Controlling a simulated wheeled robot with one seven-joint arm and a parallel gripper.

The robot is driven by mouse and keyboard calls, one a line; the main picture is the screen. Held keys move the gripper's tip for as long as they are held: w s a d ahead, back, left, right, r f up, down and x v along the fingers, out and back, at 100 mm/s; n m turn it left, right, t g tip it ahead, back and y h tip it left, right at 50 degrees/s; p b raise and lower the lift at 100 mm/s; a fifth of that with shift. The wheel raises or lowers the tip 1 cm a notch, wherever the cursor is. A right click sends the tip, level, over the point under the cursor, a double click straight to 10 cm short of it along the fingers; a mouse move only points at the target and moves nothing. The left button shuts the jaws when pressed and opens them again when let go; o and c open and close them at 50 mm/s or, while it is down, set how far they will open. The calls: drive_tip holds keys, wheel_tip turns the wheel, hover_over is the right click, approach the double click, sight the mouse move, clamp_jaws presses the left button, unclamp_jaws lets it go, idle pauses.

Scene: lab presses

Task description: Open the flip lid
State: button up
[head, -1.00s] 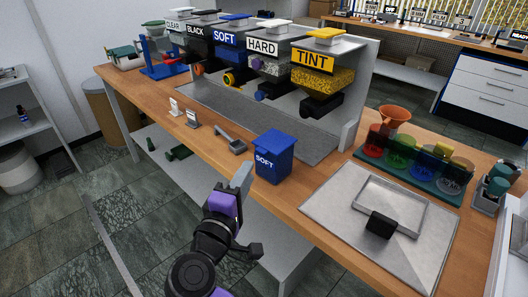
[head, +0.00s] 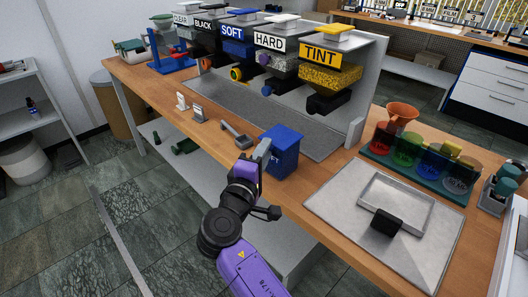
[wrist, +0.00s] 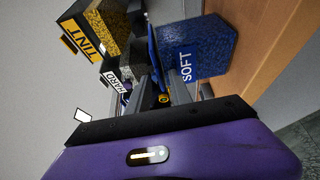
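The blue bin marked SOFT (head: 285,163) stands upright near the front edge of the wooden bench. My gripper (head: 263,149) is at the bin's front left upper edge and covers part of the SOFT label. In the wrist view the bin (wrist: 208,50) is seen sideways, with the lid's thin blue edge (wrist: 154,60) near my fingertips. My fingers (wrist: 166,92) stand apart with a gap between them. Whether a finger touches the lid I cannot tell.
A grey scoop (head: 236,135) and small stands (head: 199,113) lie left of the bin. The dispenser rack, with its TINT hopper (head: 325,75), is behind. A metal tray plate (head: 335,205) and a rack of coloured cups (head: 418,165) are to the right.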

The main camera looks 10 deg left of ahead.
clamp_jaws()
drive_tip(key=shift+f, duration=0.15)
idle(1.0)
